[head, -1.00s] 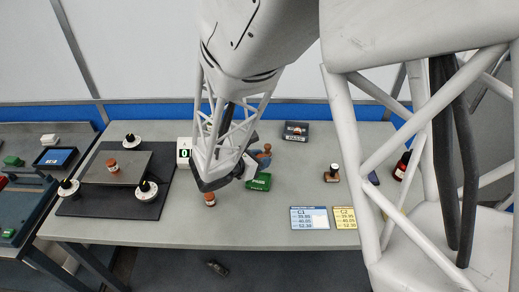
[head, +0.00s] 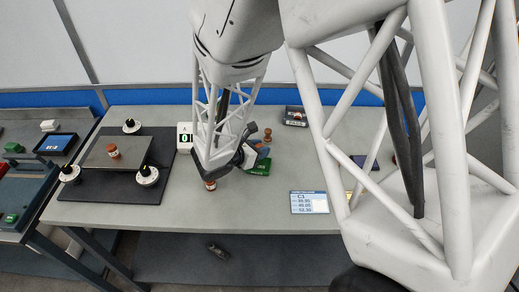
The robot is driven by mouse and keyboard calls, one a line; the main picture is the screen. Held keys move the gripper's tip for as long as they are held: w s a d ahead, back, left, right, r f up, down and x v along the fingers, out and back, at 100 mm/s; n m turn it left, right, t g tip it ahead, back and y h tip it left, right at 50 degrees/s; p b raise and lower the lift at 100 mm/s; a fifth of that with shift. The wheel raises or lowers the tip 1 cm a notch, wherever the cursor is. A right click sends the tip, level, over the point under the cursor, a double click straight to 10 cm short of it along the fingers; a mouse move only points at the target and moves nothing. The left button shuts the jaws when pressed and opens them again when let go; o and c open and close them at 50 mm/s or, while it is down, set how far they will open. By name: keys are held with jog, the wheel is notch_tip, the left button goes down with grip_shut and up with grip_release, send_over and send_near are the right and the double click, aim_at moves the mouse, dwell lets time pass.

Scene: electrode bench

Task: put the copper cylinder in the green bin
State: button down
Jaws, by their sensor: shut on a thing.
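A small copper cylinder (head: 210,185) with a pale band shows at the tip of my gripper (head: 211,178), low at the front of the grey bench. My gripper is shut on it, though the fingers are mostly hidden behind my wrist. I cannot tell whether the cylinder is clear of the bench. Another copper-coloured cylinder (head: 113,151) stands on the raised plate at the left. A small green box with white lettering (head: 258,168), which looks like the green bin, lies just right of my gripper; part of it is hidden.
The plate (head: 97,158) has several black-knobbed white discs (head: 146,175) around it. A white display reading 0 (head: 184,138) stands behind my gripper. A dark box (head: 295,116), wooden stamp (head: 267,135) and blue card (head: 309,202) lie right.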

jog(key=shift+f, duration=0.25)
jog(key=shift+f, duration=0.1)
jog(key=c, duration=0.8)
grip_release()
jog(key=shift+r+v, duration=0.15)
jog(key=shift+v, duration=2.9)
jog(key=shift+r+v, duration=0.15)
jog(key=shift+v, duration=2.9)
